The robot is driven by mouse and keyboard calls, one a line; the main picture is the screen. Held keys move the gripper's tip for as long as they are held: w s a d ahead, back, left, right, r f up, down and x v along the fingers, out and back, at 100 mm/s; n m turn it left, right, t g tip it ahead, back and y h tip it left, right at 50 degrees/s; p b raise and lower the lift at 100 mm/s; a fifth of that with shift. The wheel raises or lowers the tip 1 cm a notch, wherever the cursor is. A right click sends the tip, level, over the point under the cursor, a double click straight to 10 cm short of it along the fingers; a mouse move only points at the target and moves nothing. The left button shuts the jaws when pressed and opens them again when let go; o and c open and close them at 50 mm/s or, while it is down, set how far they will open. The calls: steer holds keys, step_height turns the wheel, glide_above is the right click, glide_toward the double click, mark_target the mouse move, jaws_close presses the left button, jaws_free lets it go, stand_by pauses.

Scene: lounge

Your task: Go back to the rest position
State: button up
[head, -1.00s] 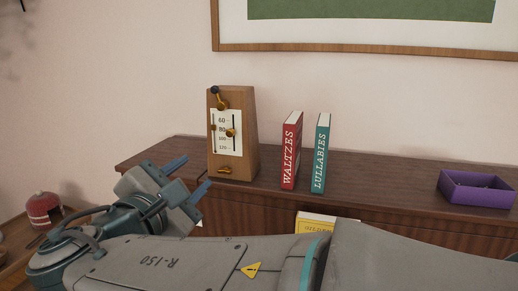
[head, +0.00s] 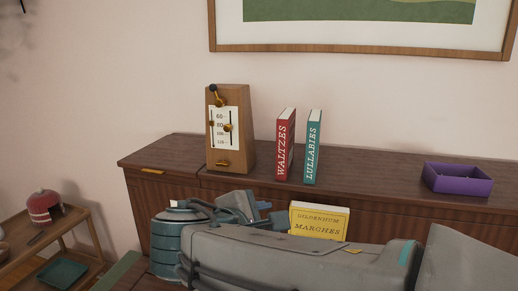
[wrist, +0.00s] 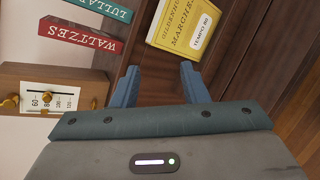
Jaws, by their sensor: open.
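My gripper (wrist: 158,82) is open and empty; its two blue fingers stand apart in the wrist view. In the head view my gripper (head: 265,213) is partly hidden by my own arm, in front of the sideboard (head: 390,190) and left of the yellow "Marches" book (head: 320,222). In the wrist view the yellow book (wrist: 184,22) lies beyond the fingertips, apart from them, with a "Tempo 80" label.
On the sideboard stand a wooden metronome (head: 238,150), a red "Waltzes" book (head: 285,145), a teal "Lullabies" book (head: 312,147) and a purple open box (head: 457,180). A low shelf (head: 75,250) at left holds a red-domed object (head: 43,205) and a green tray (head: 62,270).

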steer(key=s+d+f+m+g+y, duration=0.3)
steer(key=s+d+f+m+g, duration=0.1)
steer(key=d+f+m, duration=0.3)
steer(key=s+d+f+m+g+y, duration=0.3)
steer(key=s+d+f+m, duration=0.3)
steer(key=f+m, duration=0.3)
steer(key=shift+s+d+f+m+g+y, duration=0.35)
steer(key=shift+s+m, duration=0.3)
steer(key=shift+m, duration=0.55)
